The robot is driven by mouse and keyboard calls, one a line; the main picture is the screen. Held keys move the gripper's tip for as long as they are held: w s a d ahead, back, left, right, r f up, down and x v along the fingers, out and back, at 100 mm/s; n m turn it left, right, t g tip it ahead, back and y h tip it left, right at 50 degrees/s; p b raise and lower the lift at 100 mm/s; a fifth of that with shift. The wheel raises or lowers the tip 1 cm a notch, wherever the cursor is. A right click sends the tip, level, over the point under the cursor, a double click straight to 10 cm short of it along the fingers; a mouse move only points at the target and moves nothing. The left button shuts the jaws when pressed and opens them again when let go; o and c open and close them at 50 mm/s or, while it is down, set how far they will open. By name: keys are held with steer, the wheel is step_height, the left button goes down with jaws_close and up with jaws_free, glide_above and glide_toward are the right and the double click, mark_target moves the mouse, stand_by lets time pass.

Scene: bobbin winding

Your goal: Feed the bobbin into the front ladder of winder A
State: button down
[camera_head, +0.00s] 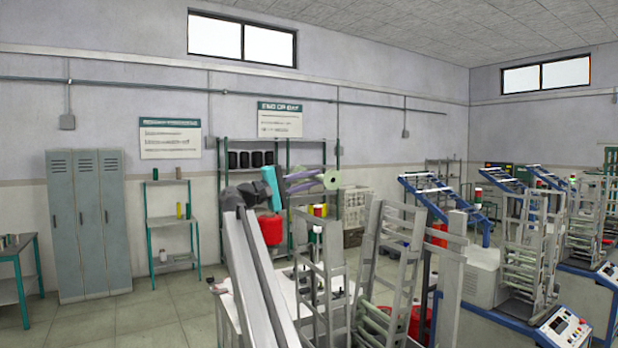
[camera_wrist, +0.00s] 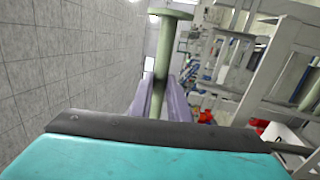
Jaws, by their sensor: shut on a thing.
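A pale green bobbin (camera_head: 332,179) with a round end flange is held up in the air in the head view. My gripper (camera_head: 308,182), with purple fingers, is shut on the bobbin's core. In the wrist view the fingers (camera_wrist: 160,98) sit on either side of the green shaft (camera_wrist: 165,50), and one flange (camera_wrist: 172,13) shows at the top. The near winder has two grey ladder frames, a left one (camera_head: 298,262) and a taller right one (camera_head: 398,262). The bobbin is above and apart from them. Which winder is A cannot be read.
Other winders (camera_head: 500,255) with blue bases stand at the right. A red cylinder (camera_head: 270,230) shows beside my arm, and red bobbins (camera_head: 416,322) lie low inside the near machine. Shelving (camera_head: 283,158) and lockers (camera_head: 88,220) stand along the back wall.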

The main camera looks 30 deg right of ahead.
step_height(320, 180, down, 6)
steer(key=shift+d+r+b, duration=0.1)
steer(key=shift+d+b, duration=0.05)
steer(key=shift+b, duration=0.15)
stand_by(0.3)
step_height(320, 180, down, 6)
steer(key=b, duration=0.3)
steer(key=shift+b, duration=0.3)
stand_by(0.3)
step_height(320, 180, down, 6)
steer(key=b, duration=0.3)
steer(key=shift+d, duration=0.35)
steer(key=shift+s, duration=0.1)
